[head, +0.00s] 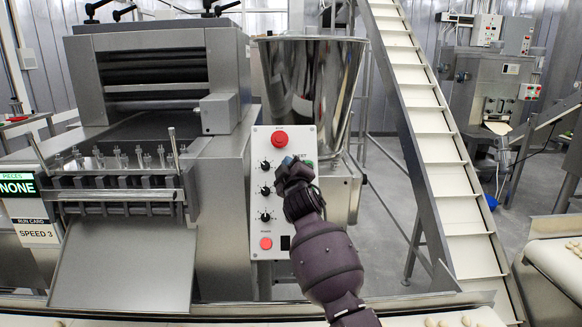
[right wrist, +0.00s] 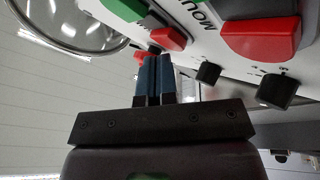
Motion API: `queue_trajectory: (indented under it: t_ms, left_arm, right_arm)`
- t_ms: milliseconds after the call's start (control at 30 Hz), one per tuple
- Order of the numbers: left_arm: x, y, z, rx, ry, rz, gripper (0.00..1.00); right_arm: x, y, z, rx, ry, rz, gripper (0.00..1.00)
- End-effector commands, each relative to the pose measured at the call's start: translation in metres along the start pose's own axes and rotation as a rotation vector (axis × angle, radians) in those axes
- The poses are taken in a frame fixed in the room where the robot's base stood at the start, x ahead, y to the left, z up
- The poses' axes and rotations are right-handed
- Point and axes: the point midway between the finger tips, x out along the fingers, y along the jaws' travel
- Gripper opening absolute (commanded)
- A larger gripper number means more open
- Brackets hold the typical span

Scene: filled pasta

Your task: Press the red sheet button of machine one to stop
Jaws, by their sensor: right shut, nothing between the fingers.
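The control panel (head: 259,190) of the machine is a white upright plate with black knobs, a large red button (head: 280,138) at the top and a smaller red button (head: 266,243) near the bottom. My right gripper (head: 287,161) is in front of the panel's right side, shut and empty, covering part of it. In the right wrist view its blue fingertips (right wrist: 154,58) are close to a small red button (right wrist: 168,38) beside a green button (right wrist: 125,9). I cannot tell whether they touch. A big red button (right wrist: 262,40) is to the right there. My left gripper is out of view.
A roller machine (head: 150,75) stands left, with a steel hopper (head: 345,85) behind the panel. A sloped conveyor (head: 435,150) rises at the right. A sign (head: 18,188) reads NONE, above a SPEED 3 card. Another machine (head: 492,85) stands back right.

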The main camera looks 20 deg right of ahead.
Motion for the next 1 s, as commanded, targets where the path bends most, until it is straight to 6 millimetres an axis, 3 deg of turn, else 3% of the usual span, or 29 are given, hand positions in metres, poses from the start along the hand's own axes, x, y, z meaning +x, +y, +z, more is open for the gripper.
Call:
queue_trajectory:
  t_ms: [1000]
  left_arm:
    - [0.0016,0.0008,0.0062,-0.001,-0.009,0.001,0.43]
  right_arm:
    - [0.0044,-0.0032,0.0036,0.000,-0.001,0.000,0.00]
